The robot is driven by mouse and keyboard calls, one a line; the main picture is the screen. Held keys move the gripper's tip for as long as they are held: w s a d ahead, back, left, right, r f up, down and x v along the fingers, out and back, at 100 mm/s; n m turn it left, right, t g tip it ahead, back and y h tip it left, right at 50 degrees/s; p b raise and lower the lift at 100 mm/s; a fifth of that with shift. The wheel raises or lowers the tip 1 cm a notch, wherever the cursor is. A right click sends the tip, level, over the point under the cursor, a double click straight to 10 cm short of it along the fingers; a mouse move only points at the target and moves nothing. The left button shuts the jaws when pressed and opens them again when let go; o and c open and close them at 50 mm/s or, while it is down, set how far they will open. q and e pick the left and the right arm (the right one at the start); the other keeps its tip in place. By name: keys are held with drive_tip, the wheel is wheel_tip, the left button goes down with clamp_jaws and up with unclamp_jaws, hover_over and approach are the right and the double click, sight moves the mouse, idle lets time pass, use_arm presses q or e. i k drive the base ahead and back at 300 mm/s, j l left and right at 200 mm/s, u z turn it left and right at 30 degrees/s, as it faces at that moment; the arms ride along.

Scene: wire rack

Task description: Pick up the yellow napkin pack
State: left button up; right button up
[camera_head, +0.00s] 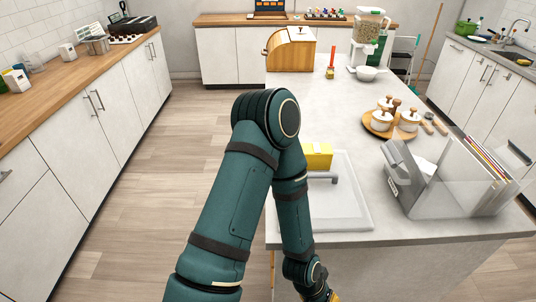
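The yellow napkin pack (318,155) stands upright at the back of a white square tray (352,215) on the light counter. A short grey bar (325,178) lies in front of it. My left arm rises from the bottom, bends at the elbow and comes down again beside the pack, hiding part of the tray's left side. The arm's wrist reaches the bottom edge, where a small yellow bit shows; I cannot tell what it is. The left gripper itself is out of frame. My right arm and gripper are not in view.
A clear plastic file rack (450,185) with folders stands right of the tray. A wooden round tray (392,124) with several white jars lies behind it. A wooden bread box (291,49) is farther back. The counter (325,110) behind the pack is clear.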

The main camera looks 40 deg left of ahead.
sight(319, 156)
drive_tip(key=j+u, duration=0.1)
drive_tip(key=u, duration=0.75)
drive_tip(key=j+z, duration=0.3)
drive_tip(key=j, duration=0.15)
drive_tip(key=k+j+z, duration=0.3)
drive_tip(key=j, duration=0.15)
drive_tip(key=i+j, duration=0.05)
drive_tip(key=i, duration=0.05)
